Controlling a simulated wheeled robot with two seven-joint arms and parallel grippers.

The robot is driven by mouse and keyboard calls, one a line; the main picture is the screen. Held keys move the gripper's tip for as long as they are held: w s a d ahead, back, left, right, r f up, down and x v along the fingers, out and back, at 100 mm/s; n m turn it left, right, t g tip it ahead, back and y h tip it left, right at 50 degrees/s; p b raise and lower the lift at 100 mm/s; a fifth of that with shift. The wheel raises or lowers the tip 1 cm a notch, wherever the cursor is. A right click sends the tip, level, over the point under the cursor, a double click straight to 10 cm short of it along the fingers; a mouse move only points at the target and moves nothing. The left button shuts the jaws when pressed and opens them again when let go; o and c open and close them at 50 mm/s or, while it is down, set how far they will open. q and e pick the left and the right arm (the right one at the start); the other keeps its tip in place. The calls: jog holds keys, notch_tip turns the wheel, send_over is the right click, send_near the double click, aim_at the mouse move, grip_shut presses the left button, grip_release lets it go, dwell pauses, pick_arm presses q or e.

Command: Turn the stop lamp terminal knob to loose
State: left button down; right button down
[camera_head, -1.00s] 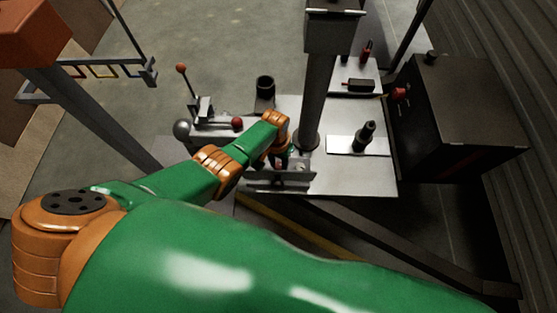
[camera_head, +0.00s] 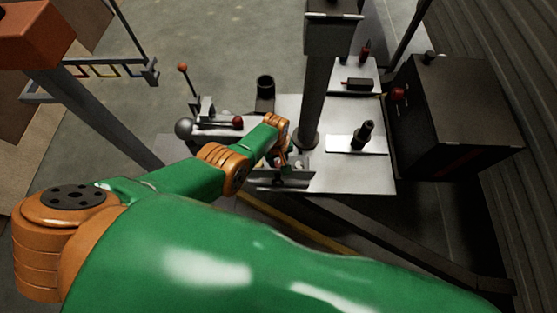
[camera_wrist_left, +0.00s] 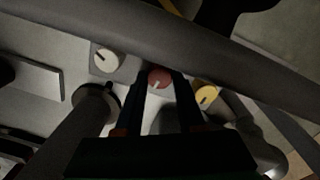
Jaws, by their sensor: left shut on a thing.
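In the left wrist view a row of three round knobs shows: a white one (camera_wrist_left: 105,57), a red one (camera_wrist_left: 159,77) and a yellow one (camera_wrist_left: 206,95). No label can be read, so I cannot tell from lettering which is the stop lamp terminal. My left gripper (camera_wrist_left: 162,86) has its two dark fingers on either side of the red knob and is shut on it. The red knob's pale pointer mark slants down and left. In the head view my left gripper (camera_head: 284,160) is low behind a small upright metal plate (camera_head: 280,179), its fingertips mostly hidden. My right gripper is out of view.
A thick grey post (camera_head: 314,95) rises just right of my left gripper. A red-balled lever (camera_head: 237,122) is on its left. A black knob on a plate (camera_head: 365,135) and a dark cabinet (camera_head: 455,110) stand right. The bench between post and plate is bare.

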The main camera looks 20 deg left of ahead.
aim_at(278, 164)
pick_arm(q)
jog(key=shift+w+n, duration=0.1)
jog(key=shift+n, duration=0.9)
jog(key=c, duration=0.5)
grip_release()
jog(key=r+p, duration=0.7)
jog(key=shift+s+a+r, duration=0.15)
jog(key=shift+s+r, duration=0.05)
jog(key=shift+f, duration=0.15)
